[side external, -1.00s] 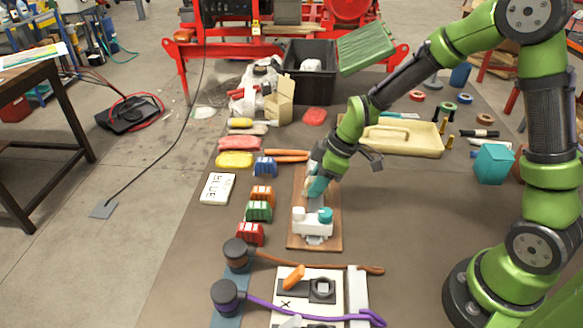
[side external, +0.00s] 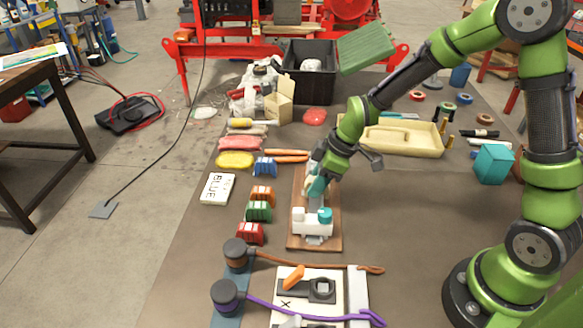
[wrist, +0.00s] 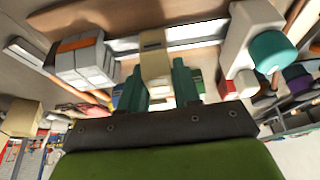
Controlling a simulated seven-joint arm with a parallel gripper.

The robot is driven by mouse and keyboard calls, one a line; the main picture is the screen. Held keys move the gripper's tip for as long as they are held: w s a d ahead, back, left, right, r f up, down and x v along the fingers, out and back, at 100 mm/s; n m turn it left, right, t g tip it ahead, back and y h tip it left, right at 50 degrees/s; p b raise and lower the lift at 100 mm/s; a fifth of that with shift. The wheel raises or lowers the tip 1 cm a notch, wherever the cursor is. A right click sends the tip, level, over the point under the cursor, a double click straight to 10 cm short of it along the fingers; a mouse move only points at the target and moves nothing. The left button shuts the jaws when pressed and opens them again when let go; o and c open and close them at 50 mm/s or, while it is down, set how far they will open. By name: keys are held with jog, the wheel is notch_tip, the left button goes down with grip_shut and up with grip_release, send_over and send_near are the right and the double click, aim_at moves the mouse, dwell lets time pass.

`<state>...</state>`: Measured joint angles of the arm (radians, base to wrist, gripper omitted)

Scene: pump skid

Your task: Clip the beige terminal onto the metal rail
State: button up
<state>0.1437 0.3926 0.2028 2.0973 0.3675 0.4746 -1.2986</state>
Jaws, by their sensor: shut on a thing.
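My gripper (side external: 317,186) is over the far half of the wooden board (side external: 331,241), its teal fingers pointing down. In the wrist view, my gripper (wrist: 158,84) is shut on the beige terminal (wrist: 154,62), which sits between the fingers. The terminal's far end overlaps the metal rail (wrist: 198,32); I cannot tell whether it is seated or only close to it. The rail's near end (side external: 314,239) shows in the side view. There the fingers mostly hide the terminal.
A white block with a teal knob (side external: 312,222) sits on the near part of the rail, close to my fingers. A white block with an orange stripe (wrist: 80,58) is on the terminal's other side. Coloured terminal blocks (side external: 259,211) stand left of the board. Table right of it is clear.

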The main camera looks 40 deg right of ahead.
jog(key=shift+f, duration=1.1)
dwell(0.4)
jog(key=o, duration=1.1)
jog(key=shift+r, duration=0.1)
jog(key=v, duration=1.6)
jog(key=s+a+r+m+t+h, duration=0.1)
jog(key=s+r+m+t, duration=0.3)
jog(key=s+m, duration=0.9)
notch_tip(320, 180, up, 3)
jog(key=shift+f, duration=0.15)
